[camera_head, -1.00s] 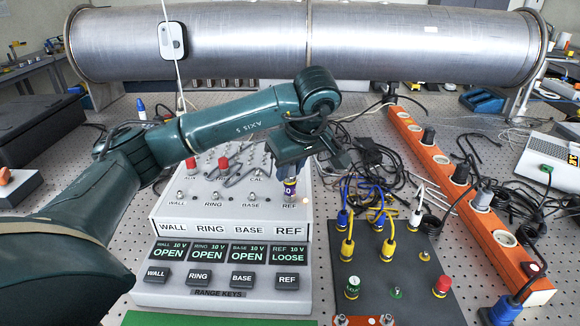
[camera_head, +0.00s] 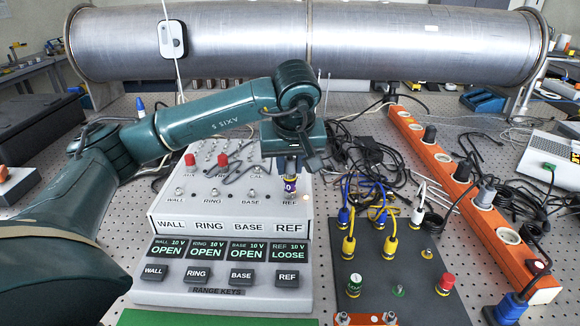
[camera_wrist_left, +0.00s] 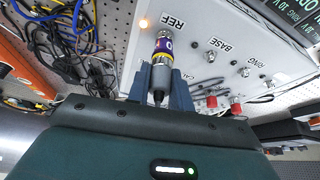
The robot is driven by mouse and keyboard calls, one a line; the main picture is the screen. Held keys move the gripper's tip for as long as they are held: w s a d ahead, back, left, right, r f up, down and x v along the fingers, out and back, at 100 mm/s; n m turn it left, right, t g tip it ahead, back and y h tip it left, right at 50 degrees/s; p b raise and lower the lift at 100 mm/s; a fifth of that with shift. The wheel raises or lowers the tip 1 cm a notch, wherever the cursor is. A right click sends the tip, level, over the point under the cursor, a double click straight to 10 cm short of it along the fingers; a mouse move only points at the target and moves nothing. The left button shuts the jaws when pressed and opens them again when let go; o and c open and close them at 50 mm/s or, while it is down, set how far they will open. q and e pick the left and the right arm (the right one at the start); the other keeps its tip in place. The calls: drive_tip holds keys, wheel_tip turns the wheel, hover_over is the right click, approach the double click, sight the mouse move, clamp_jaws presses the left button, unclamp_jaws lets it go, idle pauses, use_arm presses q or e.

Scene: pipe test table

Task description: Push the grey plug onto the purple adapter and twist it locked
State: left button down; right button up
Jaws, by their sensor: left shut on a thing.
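My left gripper (camera_head: 290,168) points down over the REF socket of the white test box (camera_head: 165,232). In the left wrist view its two fingers (camera_wrist_left: 160,84) are shut on the grey plug (camera_wrist_left: 157,76), one on each side. The purple adapter (camera_wrist_left: 163,46), with yellow bands and a white mark, sits in line with the plug at REF; plug and adapter appear to meet. The adapter also shows below the fingers in the head view (camera_head: 290,186). The fingers mostly hide the plug there. The REF display (camera_head: 288,251) reads LOOSE. My right gripper is not in view.
WALL, RING and BASE displays read OPEN. Red caps (camera_head: 222,160) and bare posts stand left of the gripper. A dark panel (camera_head: 390,270) with blue and yellow plugs lies to the right, beside an orange power strip (camera_head: 465,205). Black cables crowd behind.

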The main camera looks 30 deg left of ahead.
use_arm(q)
drive_tip(key=shift+f, duration=0.1)
drive_tip(key=shift+f+m+h+b, duration=0.15)
drive_tip(key=shift+m+h+b, duration=0.2)
drive_tip(key=shift+m, duration=0.65)
drive_tip(key=c, duration=1.6)
unclamp_jaws()
drive_tip(key=o, duration=0.4)
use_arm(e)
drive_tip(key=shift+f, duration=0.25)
use_arm(q)
drive_tip(key=shift+o, duration=0.2)
drive_tip(key=shift+s+d+r+t, duration=0.1)
drive_tip(key=shift+s+r+t, duration=0.05)
drive_tip(key=shift+r, duration=0.45)
drive_tip(key=shift+s+d+r+t, duration=0.1)
drive_tip(key=shift+r+t, duration=0.05)
drive_tip(key=shift+r, duration=0.4)
drive_tip(key=v, duration=1.1)
drive_tip(key=shift+p, duration=0.3)
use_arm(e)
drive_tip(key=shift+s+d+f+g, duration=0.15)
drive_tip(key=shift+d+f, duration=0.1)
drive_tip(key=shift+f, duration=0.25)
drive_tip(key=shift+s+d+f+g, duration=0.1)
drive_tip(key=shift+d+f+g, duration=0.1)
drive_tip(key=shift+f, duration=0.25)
